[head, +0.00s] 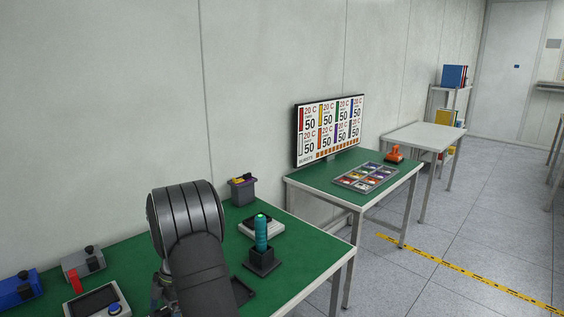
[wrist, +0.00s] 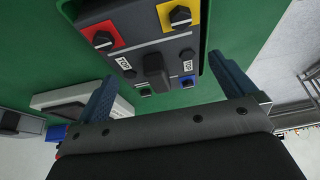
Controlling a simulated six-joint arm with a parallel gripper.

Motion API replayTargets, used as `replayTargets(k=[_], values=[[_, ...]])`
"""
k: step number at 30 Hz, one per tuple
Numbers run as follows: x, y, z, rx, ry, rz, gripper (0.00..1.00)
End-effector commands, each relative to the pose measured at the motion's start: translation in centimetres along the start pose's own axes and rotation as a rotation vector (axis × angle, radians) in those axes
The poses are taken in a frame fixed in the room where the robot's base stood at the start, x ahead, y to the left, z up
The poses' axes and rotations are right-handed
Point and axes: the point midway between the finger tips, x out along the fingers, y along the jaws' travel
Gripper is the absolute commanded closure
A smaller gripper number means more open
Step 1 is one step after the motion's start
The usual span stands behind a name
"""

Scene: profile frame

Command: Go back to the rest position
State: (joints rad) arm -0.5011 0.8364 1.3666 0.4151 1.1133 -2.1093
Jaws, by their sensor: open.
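My gripper (wrist: 162,68) shows in the wrist view with its two blue-grey fingers spread wide apart and nothing between them. The fingers appear apart from the panel, but the exact gap is hard to judge. In the head view my dark arm rises in front of the near green table (head: 312,262). The gripper itself cannot be made out there, and the arm hides part of the tabletop.
A teal, green-topped tool (head: 261,235) stands upright in a black holder (head: 262,262) right of my arm. Behind it are a white device (head: 270,228) and a grey bin (head: 242,193). A blue box (head: 18,291) and grey box (head: 83,264) sit left. A monitor (head: 329,130) stands beyond.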

Motion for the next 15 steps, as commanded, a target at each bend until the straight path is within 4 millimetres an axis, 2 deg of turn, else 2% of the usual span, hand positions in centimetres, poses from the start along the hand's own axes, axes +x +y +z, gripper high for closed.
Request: replayTargets(k=[1,15], values=[[-1.8,0.3,0.0,-0.002,-0.005,0.014,0.00],[-11.2,0.2,-0.1,-0.003,-0.004,0.012,0.00]])
